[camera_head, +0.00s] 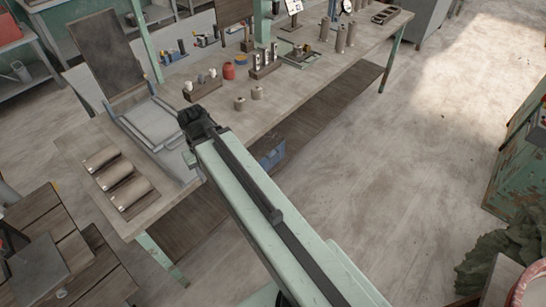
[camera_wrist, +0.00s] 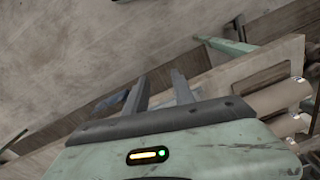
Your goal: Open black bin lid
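No black bin can be made out for sure in either view. A dark upright panel (camera_head: 106,50) stands behind a pale grey tray-like box (camera_head: 150,125) on the left part of the workbench; I cannot tell whether it is a lid. A dark flat-topped piece (camera_head: 38,272) is at the lower left. My gripper (camera_head: 190,113) is at the bench's near edge, just right of the grey box. In the wrist view my gripper (camera_wrist: 158,88) has its two grey fingers apart with nothing visible between them.
The long workbench (camera_head: 220,107) carries small jars, a red pot (camera_head: 228,71) and a wooden rack (camera_head: 265,68). Several pale rolls (camera_head: 125,193) lie at its left end. A blue box (camera_head: 271,155) sits below. Open floor (camera_head: 400,150) lies to the right.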

